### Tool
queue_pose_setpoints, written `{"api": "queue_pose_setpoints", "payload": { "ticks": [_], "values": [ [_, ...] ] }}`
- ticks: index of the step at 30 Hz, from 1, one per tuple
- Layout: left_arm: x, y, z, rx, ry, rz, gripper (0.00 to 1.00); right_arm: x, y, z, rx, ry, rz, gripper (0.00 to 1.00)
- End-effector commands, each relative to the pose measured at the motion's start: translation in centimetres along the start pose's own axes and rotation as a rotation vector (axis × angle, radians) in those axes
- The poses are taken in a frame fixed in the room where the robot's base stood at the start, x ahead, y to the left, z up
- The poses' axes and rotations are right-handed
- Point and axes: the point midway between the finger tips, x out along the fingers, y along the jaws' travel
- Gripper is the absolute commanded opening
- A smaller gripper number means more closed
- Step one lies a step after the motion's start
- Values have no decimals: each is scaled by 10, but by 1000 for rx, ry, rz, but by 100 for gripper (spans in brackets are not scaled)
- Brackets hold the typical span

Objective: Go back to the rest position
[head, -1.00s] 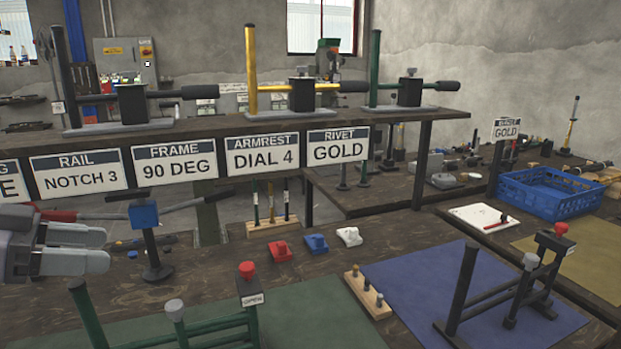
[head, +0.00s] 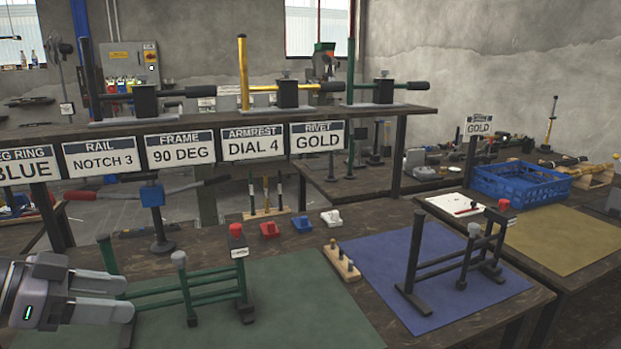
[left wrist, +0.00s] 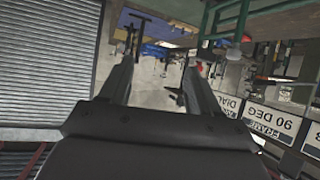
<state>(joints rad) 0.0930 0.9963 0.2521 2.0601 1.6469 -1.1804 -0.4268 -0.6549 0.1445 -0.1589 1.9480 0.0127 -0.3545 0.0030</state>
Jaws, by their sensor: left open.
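My left gripper (head: 127,297) is at the lower left of the head view, with its two grey fingers apart and nothing between them. It is in front of the left end of the green frame (head: 190,290) on the green mat; I cannot tell the gap between them. In the left wrist view, my left gripper (left wrist: 155,62) also shows two spread dark fingers with an empty gap. My right gripper is not in view.
The bench holds a dark frame (head: 455,262) on a blue mat (head: 390,235), a wooden peg block (head: 341,262) and small red, blue and white parts. A blue crate (head: 520,190) stands at the right. Presses line the shelf (head: 220,122) above the signs.

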Motion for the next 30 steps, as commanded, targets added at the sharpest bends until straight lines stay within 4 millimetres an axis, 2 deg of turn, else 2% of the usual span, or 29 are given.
{"api": "queue_pose_setpoints", "payload": {
  "ticks": [1,6,12,15,21,30],
  "values": [
    [17,7,25,-25,-48,-2,62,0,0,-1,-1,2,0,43],
    [60,36,101,-94,-212,-38,62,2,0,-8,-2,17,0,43],
    [89,80,173,-174,-378,-110,62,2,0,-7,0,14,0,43],
    [96,102,198,-214,-443,-154,62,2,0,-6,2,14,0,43],
    [97,144,236,-308,-557,-261,62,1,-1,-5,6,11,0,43],
    [74,195,267,-481,-698,-464,62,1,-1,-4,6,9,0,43]
  ]
}}
